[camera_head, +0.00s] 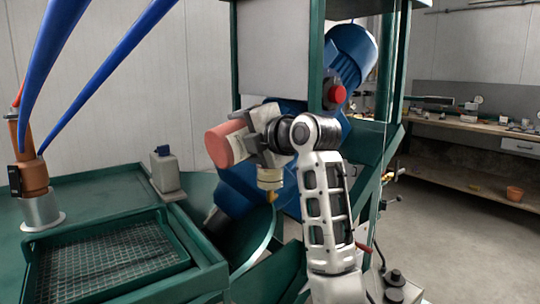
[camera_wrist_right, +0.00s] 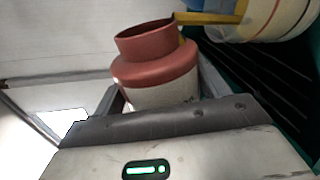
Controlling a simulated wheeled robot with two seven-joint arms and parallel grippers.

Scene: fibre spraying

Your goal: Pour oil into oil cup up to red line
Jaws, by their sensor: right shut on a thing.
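An oil bottle with a red-brown neck and shoulder (camera_wrist_right: 155,68) and a pale lower body is in my right gripper (camera_head: 255,135). In the head view the bottle's pinkish-red part (camera_head: 222,146) points left and lies nearly sideways. The right gripper is shut around the bottle, with a finger visible on each side in the right wrist view. A cream, cup-like oil cup (camera_head: 270,179) with a yellow fitting below shows just under the gripper. It also shows at the top right of the wrist view (camera_wrist_right: 262,22), beside the bottle mouth. Its oil level cannot be told. My left gripper is out of view.
A green machine frame (camera_head: 318,55) with a blue motor (camera_head: 352,55) and red button (camera_head: 338,94) stands close behind my right arm. At left are a grey container (camera_head: 165,170), a mesh tray (camera_head: 110,262) and an orange fixture (camera_head: 30,165). Open floor lies at right.

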